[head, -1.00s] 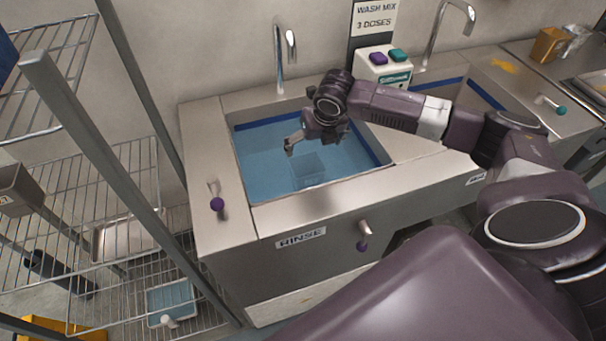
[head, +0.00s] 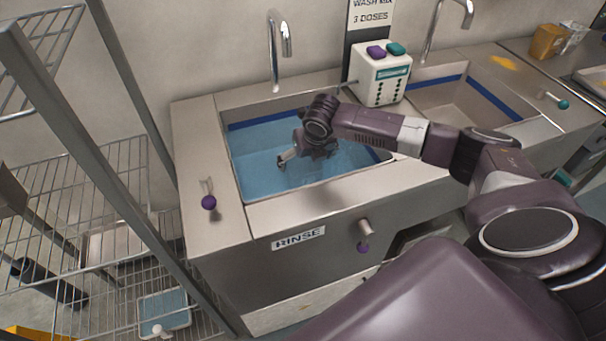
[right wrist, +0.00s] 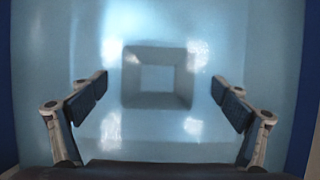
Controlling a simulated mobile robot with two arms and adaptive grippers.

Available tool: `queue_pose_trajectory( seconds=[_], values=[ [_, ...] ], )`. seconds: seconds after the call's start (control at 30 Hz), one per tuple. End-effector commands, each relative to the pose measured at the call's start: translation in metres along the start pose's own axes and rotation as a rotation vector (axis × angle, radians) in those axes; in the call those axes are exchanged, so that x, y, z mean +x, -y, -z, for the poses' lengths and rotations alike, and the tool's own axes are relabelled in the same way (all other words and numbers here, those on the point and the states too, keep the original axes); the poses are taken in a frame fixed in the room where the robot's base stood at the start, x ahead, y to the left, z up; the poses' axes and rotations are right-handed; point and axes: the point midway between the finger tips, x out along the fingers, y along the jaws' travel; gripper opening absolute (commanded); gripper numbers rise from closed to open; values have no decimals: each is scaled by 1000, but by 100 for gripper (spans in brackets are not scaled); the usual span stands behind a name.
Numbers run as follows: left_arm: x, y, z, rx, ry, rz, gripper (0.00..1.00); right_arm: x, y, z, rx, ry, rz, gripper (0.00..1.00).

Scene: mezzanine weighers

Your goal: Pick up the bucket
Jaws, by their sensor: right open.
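My right gripper (head: 300,163) is inside the rinse sink (head: 222,145), over or in its blue water; I cannot tell whether it touches the water. In the right wrist view the right gripper (right wrist: 160,88) is open, its fingers apart with nothing between the pads. Beyond them, centred in that view, is a grey-blue square shape with a lighter square middle (right wrist: 157,78). I cannot tell whether it is the bucket or a recess in the sink floor. In the head view my gripper mostly hides that spot. No other clear bucket shows. My left gripper is out of view.
A dispenser (head: 380,75) with purple and teal buttons stands behind the sinks. A tap (head: 279,45) rises behind the rinse sink. A second, empty-looking sink (head: 470,98) is to the right. A wire rack (head: 85,215) stands at the left, with a small blue tray (head: 163,310) low down.

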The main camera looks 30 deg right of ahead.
Motion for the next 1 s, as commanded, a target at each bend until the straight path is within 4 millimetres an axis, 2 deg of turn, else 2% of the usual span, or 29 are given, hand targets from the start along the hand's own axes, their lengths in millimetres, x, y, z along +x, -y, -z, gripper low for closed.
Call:
queue_pose_trajectory(
  seconds=[0.23, 0.57, 1.0],
  values=[
    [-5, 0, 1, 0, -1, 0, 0, 29, -3, 0, 1, -3, 1, 92],
    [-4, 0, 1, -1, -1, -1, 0, 34, -2, 0, 0, -1, 1, 91],
    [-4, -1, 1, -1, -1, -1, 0, 33, -2, -1, 0, -1, 1, 43]
  ],
)
